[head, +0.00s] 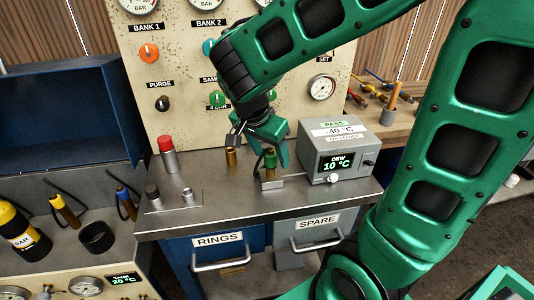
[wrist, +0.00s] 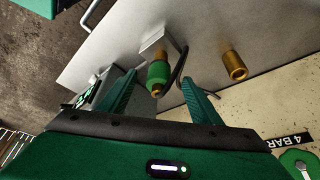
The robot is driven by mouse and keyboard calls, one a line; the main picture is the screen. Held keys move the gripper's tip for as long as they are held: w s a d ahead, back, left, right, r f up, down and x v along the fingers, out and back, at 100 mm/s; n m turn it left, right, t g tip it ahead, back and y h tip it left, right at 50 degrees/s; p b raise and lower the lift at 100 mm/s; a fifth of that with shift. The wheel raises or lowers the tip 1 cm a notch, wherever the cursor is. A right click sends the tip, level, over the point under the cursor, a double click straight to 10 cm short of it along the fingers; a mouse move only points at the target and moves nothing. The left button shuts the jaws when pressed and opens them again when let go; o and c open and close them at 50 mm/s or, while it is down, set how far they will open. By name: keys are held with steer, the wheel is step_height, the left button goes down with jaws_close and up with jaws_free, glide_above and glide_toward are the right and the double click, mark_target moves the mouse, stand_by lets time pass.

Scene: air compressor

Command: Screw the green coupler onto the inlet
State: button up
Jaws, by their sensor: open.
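The green coupler (head: 270,160) is upright over a brass stub on a small metal block (head: 270,184) beside the grey dew meter (head: 338,148). In the wrist view the green coupler (wrist: 158,73) shows between my fingers, with brass at both ends. The brass end meets the pale block (wrist: 160,40); I cannot tell if the threads are engaged. This stub appears to be the inlet. My gripper (head: 268,147) is just above the coupler, pointing down. In the wrist view my gripper (wrist: 158,80) is open, with a gap visible on each side of the coupler.
A black hose (wrist: 180,65) curves close beside the coupler. A separate brass fitting (head: 231,157) stands to the left on the grey bench (head: 220,200). A red-capped cylinder (head: 168,155) is farther left. The gauge panel (head: 180,90) rises behind.

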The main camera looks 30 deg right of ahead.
steer(key=shift+r, duration=2.45)
steer(key=v, duration=1)
steer(key=shift+r, duration=0.3)
steer(key=s+d+f+n+g+y, duration=0.1)
steer(key=s+d+f+n, duration=0.1)
steer(key=s+d+f, duration=0.3)
steer(key=s+d+f+n+g, duration=0.1)
steer(key=s+d+f, duration=0.15)
steer(key=d, duration=0.45)
steer(key=s+d+f+n+y, duration=0.2)
steer(key=s+f, duration=0.4)
steer(key=s, duration=0.4)
steer(key=shift+d+f+n+y, duration=0.15)
steer(key=shift+d+n+y, duration=0.1)
steer(key=shift+n+y, duration=0.5)
steer(key=shift+c, duration=0.5)
